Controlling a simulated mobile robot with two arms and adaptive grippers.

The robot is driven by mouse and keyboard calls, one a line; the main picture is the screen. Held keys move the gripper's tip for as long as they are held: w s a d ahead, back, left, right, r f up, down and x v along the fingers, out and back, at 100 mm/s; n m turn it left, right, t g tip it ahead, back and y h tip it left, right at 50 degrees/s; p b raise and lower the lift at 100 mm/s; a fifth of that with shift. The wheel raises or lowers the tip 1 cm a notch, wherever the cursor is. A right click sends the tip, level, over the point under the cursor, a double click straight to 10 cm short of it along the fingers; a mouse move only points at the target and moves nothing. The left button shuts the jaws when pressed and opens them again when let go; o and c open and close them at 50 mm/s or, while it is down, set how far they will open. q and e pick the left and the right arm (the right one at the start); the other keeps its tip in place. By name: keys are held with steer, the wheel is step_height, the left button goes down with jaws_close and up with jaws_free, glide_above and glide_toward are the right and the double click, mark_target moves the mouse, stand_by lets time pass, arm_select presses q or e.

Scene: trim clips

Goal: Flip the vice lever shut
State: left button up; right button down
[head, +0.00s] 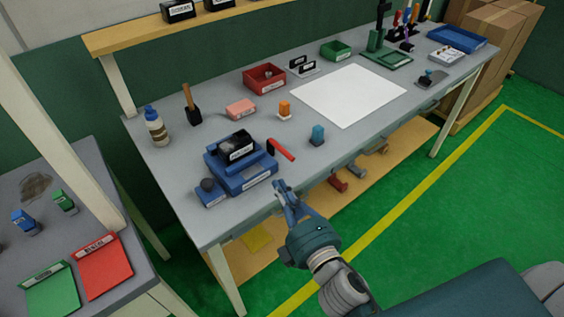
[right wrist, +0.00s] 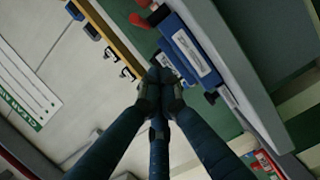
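The blue vice (head: 240,171) stands at the near left edge of the workbench (head: 225,222), with a black block in its jaws. Its red lever (head: 281,149) sticks out to the right of the vice, raised and bent at its end. In the right wrist view the vice (right wrist: 190,50) is at upper centre, and the red lever (right wrist: 138,20) is left of it. My right gripper (head: 283,191) is in front of the bench edge, below and apart from the lever. Its fingertips (right wrist: 161,78) meet with nothing visible between them. My left gripper is not in view.
A white sheet (head: 348,95) lies mid-bench. A shelf (head: 175,28) runs above the back.

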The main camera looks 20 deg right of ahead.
steer(key=w, duration=0.2)
steer(key=w+p, duration=0.1)
steer(key=w, duration=0.2)
steer(key=w+a, duration=0.1)
steer(key=w, duration=0.1)
steer(key=shift+w+p, duration=0.3)
steer(key=shift+p, duration=0.1)
steer(key=d, duration=0.1)
steer(key=d+f, duration=0.1)
steer(key=shift+w+d, duration=0.25)
steer(key=shift+d, duration=0.1)
steer(key=shift+w+d+f+p, duration=0.15)
steer(key=shift+d+p, duration=0.2)
steer(key=shift+d, duration=0.3)
steer(key=shift+d+n+y, duration=0.25)
steer(key=shift+n+y, duration=0.05)
steer(key=shift+y, duration=0.2)
steer(key=shift+d+n+y, duration=0.25)
steer(key=shift+n+y, duration=0.15)
